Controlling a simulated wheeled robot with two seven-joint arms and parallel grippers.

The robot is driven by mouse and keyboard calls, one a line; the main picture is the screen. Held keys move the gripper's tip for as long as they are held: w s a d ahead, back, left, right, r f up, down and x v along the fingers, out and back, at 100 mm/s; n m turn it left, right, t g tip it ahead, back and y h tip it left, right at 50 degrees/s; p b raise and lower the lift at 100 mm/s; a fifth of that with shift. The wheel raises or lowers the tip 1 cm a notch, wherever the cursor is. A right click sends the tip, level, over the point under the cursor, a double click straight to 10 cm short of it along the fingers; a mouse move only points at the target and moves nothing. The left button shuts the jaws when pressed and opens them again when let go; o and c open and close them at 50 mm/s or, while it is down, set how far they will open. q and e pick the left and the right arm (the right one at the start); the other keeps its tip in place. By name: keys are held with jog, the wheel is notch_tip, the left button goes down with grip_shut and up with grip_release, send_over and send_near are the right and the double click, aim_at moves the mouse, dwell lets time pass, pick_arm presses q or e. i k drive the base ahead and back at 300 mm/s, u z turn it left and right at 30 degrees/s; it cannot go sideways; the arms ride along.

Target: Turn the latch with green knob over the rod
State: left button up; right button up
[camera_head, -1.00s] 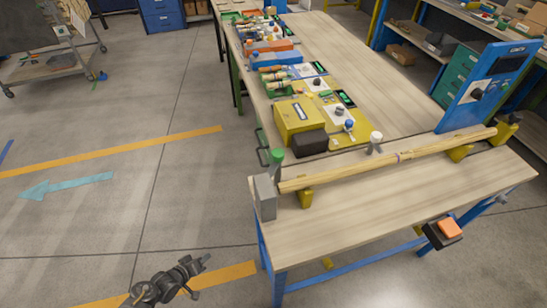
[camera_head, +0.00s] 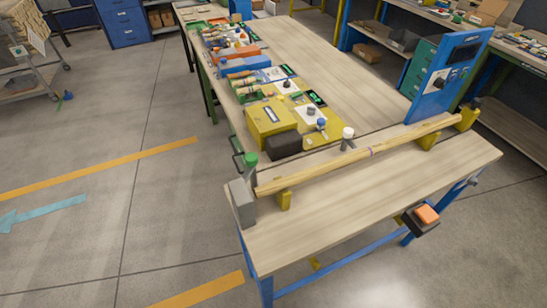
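The latch with the green knob (camera_head: 250,160) stands at the left end of the wooden rod (camera_head: 350,157), close to a grey block (camera_head: 243,200). Its knob points up, and its arm is too small to make out clearly. The rod lies slantwise along the near bench, resting on yellow supports (camera_head: 284,199). A second latch with a white knob (camera_head: 347,133) stands behind the middle of the rod. Neither of my grippers is in view.
A yellow box (camera_head: 270,122) and a black block (camera_head: 284,145) stand behind the rod. A blue panel (camera_head: 449,75) rises at the right. An orange-topped black box (camera_head: 426,215) is at the bench's front edge. The bench top (camera_head: 370,205) before the rod is clear.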

aim_at(251, 158)
jog(key=z, duration=1.85)
jog(key=k, duration=1.3)
jog(key=u, duration=0.65)
jog(key=i, duration=1)
